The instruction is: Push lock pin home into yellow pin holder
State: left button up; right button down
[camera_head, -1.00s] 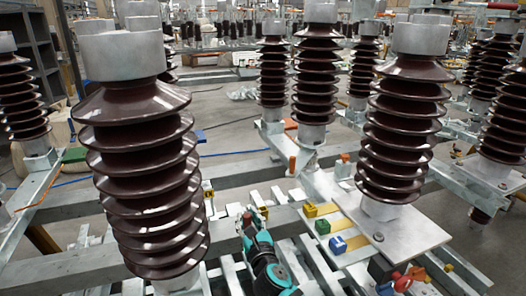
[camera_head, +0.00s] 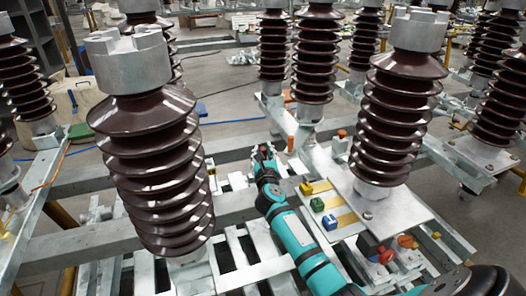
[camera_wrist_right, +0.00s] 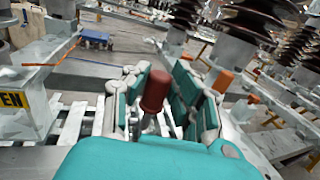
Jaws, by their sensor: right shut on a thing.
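The lock pin (camera_wrist_right: 155,92) has a red-brown handle and a metal shank in the right wrist view. My right gripper (camera_wrist_right: 160,118) is shut on it, with teal and white fingers on either side. In the head view, my right gripper (camera_head: 263,152) is beyond and left of a row of coloured blocks; the pin is hard to make out there. The yellow pin holder (camera_head: 306,188) is the farthest block of that row, on a pale plate, apart from the gripper. The pin's lower end is hidden. My left gripper is not in view.
A green block (camera_head: 317,205) and a blue block (camera_head: 329,222) stand nearer in the row. Ribbed brown insulators rise left (camera_head: 150,150) and right (camera_head: 390,120) of my arm. An upright orange peg (camera_head: 290,144) stands close right of the gripper. Metal rails (camera_head: 80,265) cross below.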

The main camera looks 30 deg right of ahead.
notch_tip(320, 180, down, 6)
jog(key=b, duration=0.5)
jog(key=shift+r, duration=0.15)
jog(key=shift+p, duration=0.4)
dwell(1.4)
jog(key=shift+f+b, duration=1.5)
jog(key=shift+f, duration=0.15)
jog(key=shift+f, duration=0.1)
jog(key=shift+f, duration=0.1)
jog(key=shift+f+b, duration=0.2)
jog(key=shift+b, duration=0.2)
jog(key=shift+f, duration=0.25)
